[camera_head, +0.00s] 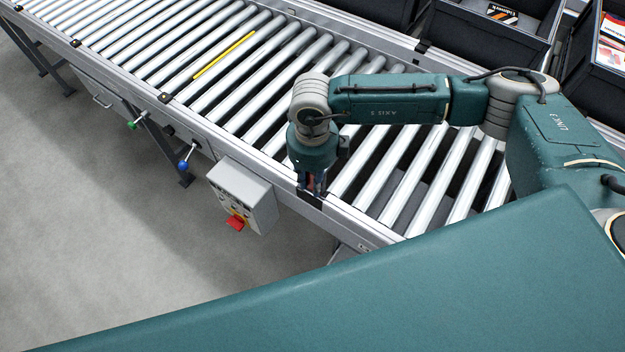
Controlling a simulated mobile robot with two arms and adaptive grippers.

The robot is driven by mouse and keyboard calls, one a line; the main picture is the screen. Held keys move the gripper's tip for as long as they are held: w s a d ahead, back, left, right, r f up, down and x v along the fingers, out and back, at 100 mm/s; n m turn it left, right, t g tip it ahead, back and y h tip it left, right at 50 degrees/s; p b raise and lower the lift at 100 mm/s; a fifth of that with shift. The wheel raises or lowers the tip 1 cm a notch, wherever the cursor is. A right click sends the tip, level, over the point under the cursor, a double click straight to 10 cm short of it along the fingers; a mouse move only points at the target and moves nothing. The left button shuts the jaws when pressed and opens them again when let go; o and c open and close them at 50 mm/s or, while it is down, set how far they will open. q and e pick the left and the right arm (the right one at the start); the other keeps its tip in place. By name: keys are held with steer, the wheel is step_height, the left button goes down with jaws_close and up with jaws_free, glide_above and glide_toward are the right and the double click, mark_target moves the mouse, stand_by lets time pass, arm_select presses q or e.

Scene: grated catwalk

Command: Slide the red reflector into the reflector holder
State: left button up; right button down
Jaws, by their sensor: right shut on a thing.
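My right gripper (313,187) points down at the near side rail of a roller conveyor. It is shut on a small reddish thing, seemingly the red reflector (310,182), which shows only as a sliver between the fingers. A small dark bracket on the rail, seemingly the reflector holder (311,199), is just below the fingertips. I cannot tell whether the reflector touches the holder or is inside it. My left gripper is not in view.
The conveyor (215,130) has metal rollers, with a yellow strip (224,55) lying across them. A grey control box (242,194) with a red switch (236,222) hangs left of the gripper. Dark bins (490,30) stand behind. The grey floor at left is clear.

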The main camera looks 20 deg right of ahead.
stand_by(0.5)
steer(key=shift+f+b, duration=1.4)
steer(key=shift+r, duration=0.15)
steer(key=c, duration=1.5)
jaws_free()
steer(key=shift+o, duration=0.5)
steer(key=o, duration=0.4)
steer(key=shift+c, duration=0.2)
steer(key=shift+r+p, duration=2.25)
steer(key=shift+r, duration=1.75)
